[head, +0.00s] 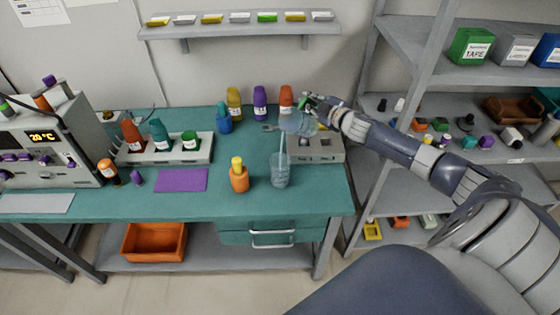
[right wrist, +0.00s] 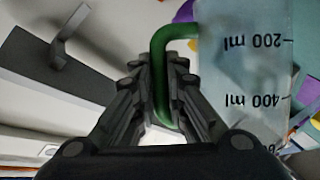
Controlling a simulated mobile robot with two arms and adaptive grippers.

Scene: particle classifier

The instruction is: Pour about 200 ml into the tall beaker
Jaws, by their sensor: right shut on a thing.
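My right gripper (head: 312,104) is shut on the green handle (right wrist: 160,75) of a clear jug (head: 299,123). The jug also shows in the right wrist view (right wrist: 243,70), with 200 ml and 400 ml marks. The jug is tilted toward the left, above the tall beaker. A thin pale stream (head: 283,143) runs from its lip down to the tall beaker (head: 280,175). The tall clear beaker stands upright on the teal bench and looks bluish; its exact level is too small to read. My left gripper is not in view.
An orange bottle with a yellow cap (head: 239,176) stands just left of the beaker. A grey device (head: 320,147) sits behind it on the right. Several bottles line the bench's back. A purple mat (head: 181,180) lies left; the bench (head: 225,205) is clear in front.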

